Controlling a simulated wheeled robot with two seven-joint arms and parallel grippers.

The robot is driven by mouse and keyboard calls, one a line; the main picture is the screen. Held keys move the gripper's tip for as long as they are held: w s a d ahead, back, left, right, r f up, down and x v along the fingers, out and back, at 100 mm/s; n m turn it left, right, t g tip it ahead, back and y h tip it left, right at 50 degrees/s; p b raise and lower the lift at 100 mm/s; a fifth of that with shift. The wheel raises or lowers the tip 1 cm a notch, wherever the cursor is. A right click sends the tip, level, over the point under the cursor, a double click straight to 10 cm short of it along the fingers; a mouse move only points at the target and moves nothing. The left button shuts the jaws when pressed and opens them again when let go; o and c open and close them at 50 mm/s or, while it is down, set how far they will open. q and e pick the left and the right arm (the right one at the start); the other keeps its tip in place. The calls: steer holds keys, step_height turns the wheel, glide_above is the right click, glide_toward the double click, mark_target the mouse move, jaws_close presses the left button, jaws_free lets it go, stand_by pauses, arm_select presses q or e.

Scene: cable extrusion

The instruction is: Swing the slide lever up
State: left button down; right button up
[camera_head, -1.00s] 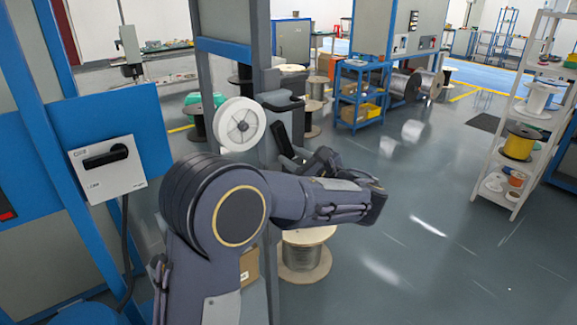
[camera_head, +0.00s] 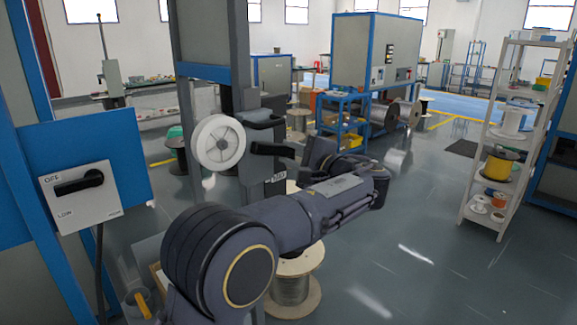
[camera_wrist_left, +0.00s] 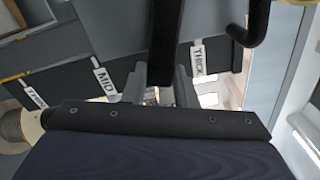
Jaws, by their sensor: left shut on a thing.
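The slide lever is a black bar (camera_head: 270,149) on a grey machine column. In the head view it sticks out to the right, close to level. My left gripper (camera_head: 306,153) is at its outer end, partly hidden by my own forearm. In the left wrist view the black lever bar (camera_wrist_left: 166,42) runs down between the two grey fingers of my left gripper (camera_wrist_left: 162,88), which are shut on it. Tags reading MID (camera_wrist_left: 106,82) and THICK (camera_wrist_left: 197,58) sit on the panel beside it, with a third tag at the left. My right gripper is out of view.
A white spool (camera_head: 217,142) is mounted left of the lever, beside a fixed black handle (camera_head: 262,119). An OFF/LOW switch box (camera_head: 80,194) is at the left. A wire reel (camera_head: 291,287) stands below my arm. The floor (camera_head: 420,215) to the right is clear.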

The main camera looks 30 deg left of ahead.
arm_select(q)
steer(key=shift+w+d+r+n+b, duration=0.15)
steer(key=shift+r+n+b, duration=0.25)
steer(key=shift+n, duration=0.5)
steer(key=shift+r, duration=0.25)
steer(key=c, duration=1.2)
jaws_free()
steer(key=shift+o, duration=0.2)
steer(key=v, duration=0.7)
steer(key=shift+d, duration=0.35)
